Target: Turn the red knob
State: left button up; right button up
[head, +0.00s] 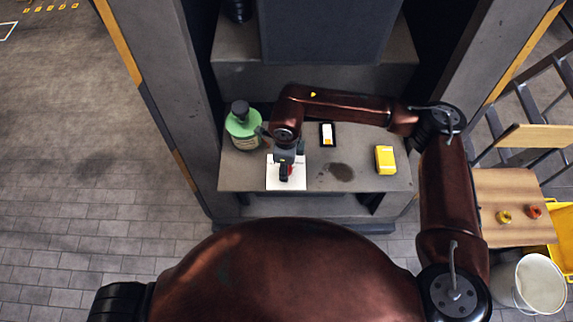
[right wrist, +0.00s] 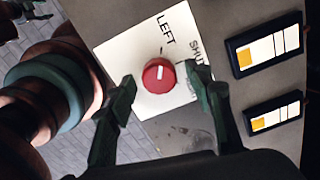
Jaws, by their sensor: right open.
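The red knob (right wrist: 159,75) sits on a white plate (right wrist: 130,62) printed with the words LEFT and SHUT. The white mark on the knob points toward the top of the right wrist view, roughly at a small tick by LEFT. My right gripper (right wrist: 166,92) is open, with one finger on each side of the knob; I cannot tell whether either finger touches it. In the head view the right gripper (head: 288,160) is over the white plate (head: 287,186) and hides most of the knob, leaving a little red (head: 291,170). My left gripper is not in view.
On the grey ledge (head: 240,178) stand a green bottle (head: 243,130) at left, a small black-and-white device (head: 327,134) and a yellow box (head: 385,159) at right. A dark stain lies between them. A wooden table (head: 500,190) and white bucket (head: 541,284) stand at far right.

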notch_tip(320, 180, up, 12)
dwell(0.6)
jog(key=shift+d, duration=0.1)
dwell(0.4)
